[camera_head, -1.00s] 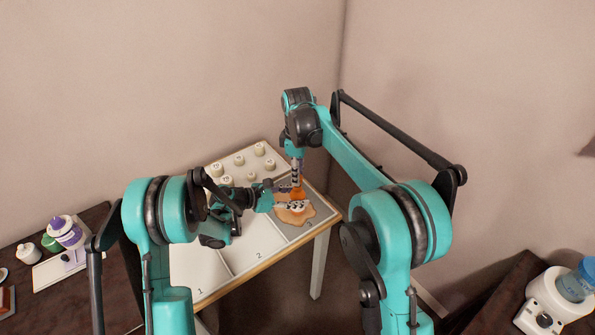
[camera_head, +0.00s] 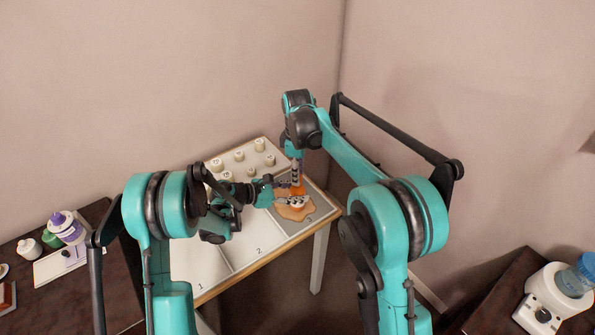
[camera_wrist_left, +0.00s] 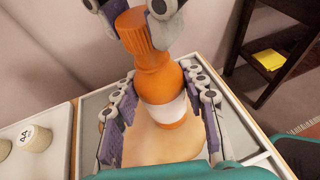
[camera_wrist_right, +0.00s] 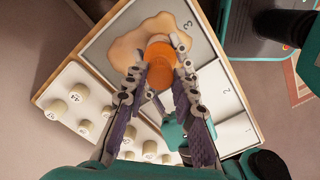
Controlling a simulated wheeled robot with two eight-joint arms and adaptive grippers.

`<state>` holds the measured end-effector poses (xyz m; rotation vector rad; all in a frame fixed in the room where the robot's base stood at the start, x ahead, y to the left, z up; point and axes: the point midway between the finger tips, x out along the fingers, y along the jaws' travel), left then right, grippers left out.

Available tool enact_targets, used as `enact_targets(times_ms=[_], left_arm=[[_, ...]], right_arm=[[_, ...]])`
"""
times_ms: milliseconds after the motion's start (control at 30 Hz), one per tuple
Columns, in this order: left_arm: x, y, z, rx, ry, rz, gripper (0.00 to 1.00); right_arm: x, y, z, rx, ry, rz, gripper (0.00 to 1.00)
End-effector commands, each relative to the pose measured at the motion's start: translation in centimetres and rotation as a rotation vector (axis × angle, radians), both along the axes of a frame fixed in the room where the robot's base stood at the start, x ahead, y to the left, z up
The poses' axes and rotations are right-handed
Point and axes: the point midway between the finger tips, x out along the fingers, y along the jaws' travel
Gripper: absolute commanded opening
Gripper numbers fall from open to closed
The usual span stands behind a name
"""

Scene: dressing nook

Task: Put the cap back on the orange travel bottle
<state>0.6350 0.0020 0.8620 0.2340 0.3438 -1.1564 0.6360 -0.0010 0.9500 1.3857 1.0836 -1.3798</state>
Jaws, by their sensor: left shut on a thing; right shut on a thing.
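The orange travel bottle (camera_wrist_left: 158,82), with a white band, stands upright on a tan patch in the section marked 3. My left gripper (camera_head: 293,194) is shut around the bottle from the side, its fingers along both flanks in the left wrist view. The ribbed orange cap (camera_wrist_left: 138,30) sits at the bottle's top, in line with the neck. I see no clear gap, but cannot tell whether it is fully seated. My right gripper (camera_head: 297,178) points down from above and is shut on the cap, whose round top shows in the right wrist view (camera_wrist_right: 160,60).
A white tray (camera_head: 208,180) of several labelled cream jars stands behind the sections. Sections 1 and 2 (camera_head: 258,250) are bare. A dark table at left holds a purple-and-white bottle (camera_head: 66,226); one at right holds a white appliance with a blue top (camera_head: 578,275).

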Motion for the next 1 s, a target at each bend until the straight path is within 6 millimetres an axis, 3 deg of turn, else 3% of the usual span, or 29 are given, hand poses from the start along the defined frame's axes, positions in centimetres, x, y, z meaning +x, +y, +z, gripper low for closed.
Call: enact_targets(times_ms=[667,767,1000], left_arm=[[0.0,0.0,0.0,0.001,0.0,0.001,0.0],[0.0,0.0,0.0,0.001,0.0,0.001,0.0],[0.0,0.0,0.0,0.001,0.0,0.001,0.0]], right_arm=[[0.0,0.0,-1.1,0.0,0.0,-0.016,0.17],[0.0,0.0,-1.1,0.0,0.0,-0.112,0.17],[0.0,0.0,-1.1,0.001,0.001,-0.661,0.17]])
